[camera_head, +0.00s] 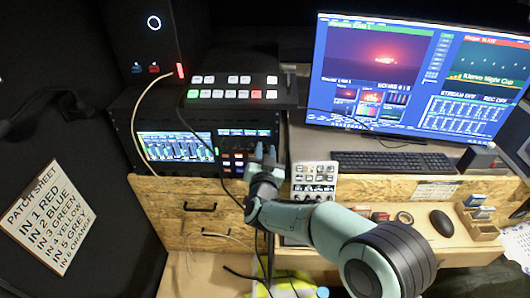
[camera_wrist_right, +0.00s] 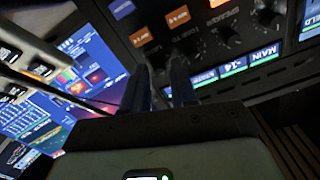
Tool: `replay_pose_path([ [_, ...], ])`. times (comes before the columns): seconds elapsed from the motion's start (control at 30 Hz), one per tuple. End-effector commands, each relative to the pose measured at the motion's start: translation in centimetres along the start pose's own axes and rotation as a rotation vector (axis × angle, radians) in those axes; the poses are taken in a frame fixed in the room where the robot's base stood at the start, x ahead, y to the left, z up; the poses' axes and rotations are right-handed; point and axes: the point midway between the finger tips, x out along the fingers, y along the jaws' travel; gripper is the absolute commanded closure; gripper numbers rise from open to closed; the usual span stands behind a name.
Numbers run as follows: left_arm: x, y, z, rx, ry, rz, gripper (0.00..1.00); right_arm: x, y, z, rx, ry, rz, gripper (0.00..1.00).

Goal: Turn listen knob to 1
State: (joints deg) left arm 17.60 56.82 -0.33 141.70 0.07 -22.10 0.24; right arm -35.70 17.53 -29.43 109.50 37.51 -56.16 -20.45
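The rack unit (camera_head: 205,150) with two lit screens and buttons stands at left centre in the head view. My right gripper (camera_head: 264,158) is at the right end of its front. In the right wrist view, the panel shows dark round knobs, one (camera_wrist_right: 227,35) near the middle and another (camera_wrist_right: 268,20) farther right. I cannot read which is the listen knob or what it is set to. My right gripper (camera_wrist_right: 158,80) has its fingers apart in front of the panel, with nothing visible between them. The knob nearest the fingertips may be hidden. My left gripper is not in view.
A button switcher (camera_head: 230,90) sits on top of the rack. A white button pad (camera_head: 314,180) stands just right of my right gripper. The keyboard (camera_head: 392,163), monitor (camera_head: 415,75) and mouse (camera_head: 441,223) are farther right. Loose cables hang in front of the rack.

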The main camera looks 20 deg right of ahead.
Motion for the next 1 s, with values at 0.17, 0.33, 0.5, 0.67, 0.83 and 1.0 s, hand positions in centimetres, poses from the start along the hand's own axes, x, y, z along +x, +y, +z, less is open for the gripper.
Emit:
replay_pose_path([
  [0.17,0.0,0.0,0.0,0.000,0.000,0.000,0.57,-0.1,0.0,0.0,0.000,0.000,0.000,0.73],
  [0.33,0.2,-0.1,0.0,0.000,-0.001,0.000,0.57,-1.9,-0.1,0.0,0.003,-0.002,-0.002,0.73],
  [0.5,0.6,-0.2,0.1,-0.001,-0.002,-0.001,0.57,-5.6,0.0,0.0,0.003,-0.002,-0.003,0.73],
  [0.67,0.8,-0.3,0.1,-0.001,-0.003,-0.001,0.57,-9.2,0.0,0.1,0.002,-0.002,-0.003,0.73],
  [0.83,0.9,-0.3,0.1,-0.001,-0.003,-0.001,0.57,-12.0,-0.1,0.0,0.001,-0.002,-0.003,0.73],
  [1.0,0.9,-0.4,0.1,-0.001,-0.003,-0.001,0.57,-13.3,0.0,0.0,0.000,0.000,-0.001,0.73],
])
